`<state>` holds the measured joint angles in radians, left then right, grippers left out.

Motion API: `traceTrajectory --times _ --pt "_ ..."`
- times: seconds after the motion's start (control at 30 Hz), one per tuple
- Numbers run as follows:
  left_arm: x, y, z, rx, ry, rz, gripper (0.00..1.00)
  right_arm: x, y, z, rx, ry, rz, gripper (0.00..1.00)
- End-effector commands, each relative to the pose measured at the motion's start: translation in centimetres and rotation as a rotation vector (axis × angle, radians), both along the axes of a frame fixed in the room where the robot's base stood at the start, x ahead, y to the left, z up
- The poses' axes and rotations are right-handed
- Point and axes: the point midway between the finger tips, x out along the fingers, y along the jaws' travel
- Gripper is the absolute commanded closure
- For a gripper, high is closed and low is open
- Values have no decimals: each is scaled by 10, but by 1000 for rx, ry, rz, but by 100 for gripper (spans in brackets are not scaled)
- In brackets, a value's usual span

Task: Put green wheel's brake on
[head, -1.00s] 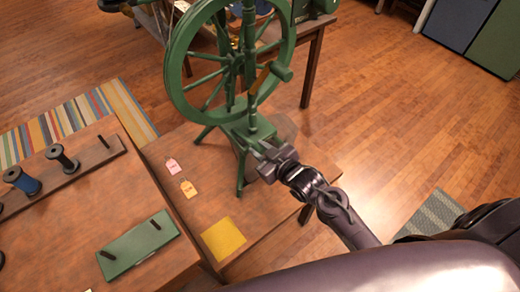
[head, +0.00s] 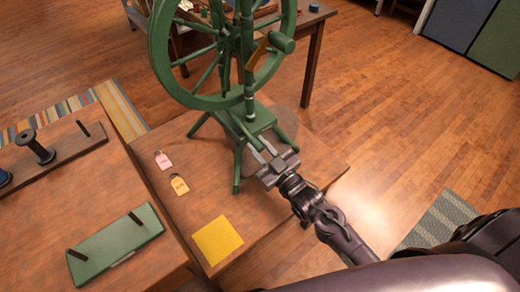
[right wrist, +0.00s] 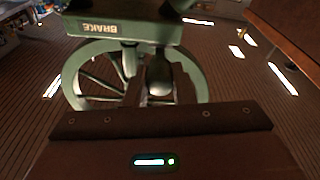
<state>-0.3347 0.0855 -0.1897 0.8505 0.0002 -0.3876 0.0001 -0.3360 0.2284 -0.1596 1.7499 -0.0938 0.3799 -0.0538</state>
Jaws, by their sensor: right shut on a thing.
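The green spinning wheel (head: 250,119) stands upright on a wooden table. Its base, marked BRAKE, shows at the top of the right wrist view (right wrist: 140,30), with the spoked rim below it. My right gripper (head: 266,153) is at the near right side of the base, low by the legs. Its fingers also show in the right wrist view (right wrist: 158,82), shut on a small part at the wheel's base. That part looks like the brake piece, but the fingers hide most of it. My left gripper is not in view.
A yellow sheet (head: 217,240), a pink tag (head: 162,160) and an orange tag (head: 179,185) lie on the same table. A nearer table at left holds a green board (head: 116,243) with dark pegs and a spool rack (head: 60,158). Open floor lies right.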

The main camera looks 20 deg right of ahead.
Motion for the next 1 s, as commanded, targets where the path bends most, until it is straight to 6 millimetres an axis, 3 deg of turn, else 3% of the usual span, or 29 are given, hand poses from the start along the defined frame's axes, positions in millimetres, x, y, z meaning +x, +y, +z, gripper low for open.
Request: traceTrajectory --times 0.4,0.43,0.57,0.87,1.0 --pt "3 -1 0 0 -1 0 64 0 0 -1 3 -5 0 100" --pt "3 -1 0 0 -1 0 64 0 0 -1 3 -5 0 75" --pt "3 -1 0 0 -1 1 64 0 0 -1 3 -4 0 58" --pt "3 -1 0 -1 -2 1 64 -1 0 -1 3 -4 0 56" --pt "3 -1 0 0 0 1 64 -13 -4 -5 1 -1 -1 56"
